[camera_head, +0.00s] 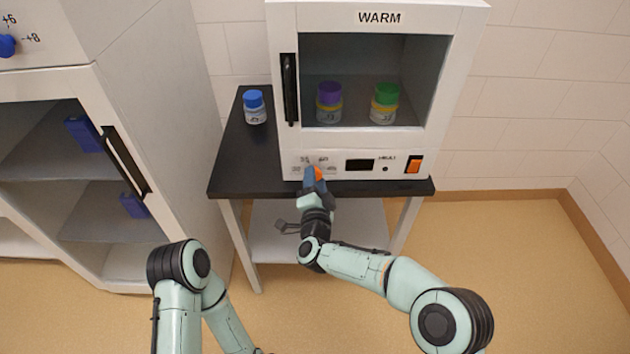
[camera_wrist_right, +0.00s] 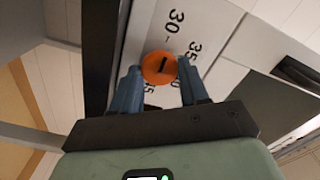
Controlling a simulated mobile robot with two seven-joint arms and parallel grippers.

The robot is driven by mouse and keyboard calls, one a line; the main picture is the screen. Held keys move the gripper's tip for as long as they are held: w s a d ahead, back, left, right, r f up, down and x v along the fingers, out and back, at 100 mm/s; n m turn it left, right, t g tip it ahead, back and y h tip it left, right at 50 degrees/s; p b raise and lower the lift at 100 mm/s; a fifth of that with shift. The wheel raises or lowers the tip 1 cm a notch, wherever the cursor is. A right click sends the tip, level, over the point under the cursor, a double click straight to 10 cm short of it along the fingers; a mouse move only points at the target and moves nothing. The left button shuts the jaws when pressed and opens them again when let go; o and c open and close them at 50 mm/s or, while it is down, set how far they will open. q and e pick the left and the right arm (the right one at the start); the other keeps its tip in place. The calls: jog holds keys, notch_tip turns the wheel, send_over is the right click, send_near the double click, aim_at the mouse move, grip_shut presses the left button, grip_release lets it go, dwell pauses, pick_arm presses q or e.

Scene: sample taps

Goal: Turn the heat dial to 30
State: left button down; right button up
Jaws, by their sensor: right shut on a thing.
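The heat dial (camera_wrist_right: 159,68) is a round orange knob with a dark mark on its face, on the white front panel of the WARM cabinet (camera_head: 370,163). In the right wrist view the printed 30 and 35 show beside it, and 45 is partly hidden by a finger. I cannot tell which number the mark points at. In the head view the orange dial (camera_head: 318,173) is mostly covered by my right gripper (camera_head: 314,179). Its two blue fingers, also in the right wrist view (camera_wrist_right: 158,75), are shut on the dial's sides. My left gripper is out of view.
The cabinet stands on a black-topped table (camera_head: 228,165). Inside are a purple-capped jar (camera_head: 329,103) and a green-capped jar (camera_head: 384,103). A blue-capped jar (camera_head: 255,107) stands left of it. An orange switch (camera_head: 413,164) is right of the dial. Another cabinet (camera_head: 150,120) stands left.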

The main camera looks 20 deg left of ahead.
jog(key=shift+f, duration=0.1)
dwell(0.4)
jog(key=o, duration=1)
jog(key=shift+s, duration=0.1)
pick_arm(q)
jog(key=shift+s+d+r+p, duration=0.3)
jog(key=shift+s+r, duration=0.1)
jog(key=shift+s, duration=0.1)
pick_arm(e)
jog(key=v, duration=1.3)
jog(key=shift+s, duration=0.1)
